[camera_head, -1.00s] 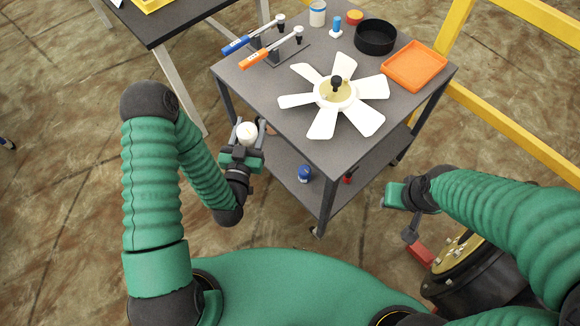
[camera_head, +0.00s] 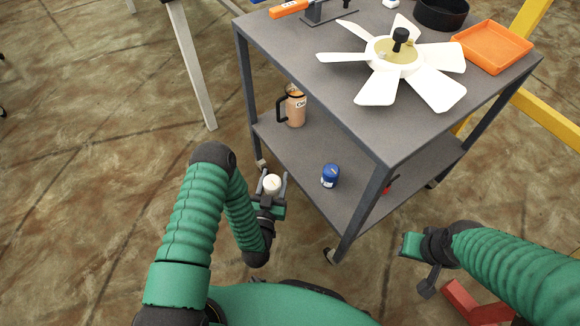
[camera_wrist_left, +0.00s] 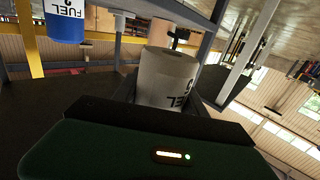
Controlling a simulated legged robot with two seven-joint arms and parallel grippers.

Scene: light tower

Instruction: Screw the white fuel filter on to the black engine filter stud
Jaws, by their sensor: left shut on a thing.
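The white fuel filter (camera_head: 272,184) is held upright in my left gripper (camera_head: 271,182), beside the cart's lower shelf. In the left wrist view, the filter (camera_wrist_left: 165,80) sits between the fingers, with dark FUEL lettering on its side. My left gripper is shut on it. My right gripper (camera_head: 410,245) is at the right, to the right of the cart's front leg; its fingers are not clear. The black engine filter stud does not show in either view now.
A grey cart (camera_head: 300,60) carries a white fan (camera_head: 395,60) and an orange tray (camera_head: 492,46) on top. Its lower shelf (camera_head: 290,150) holds a tan mug (camera_head: 295,105) and a blue fuel filter (camera_head: 330,175). A red part (camera_head: 472,303) shows at the lower right.

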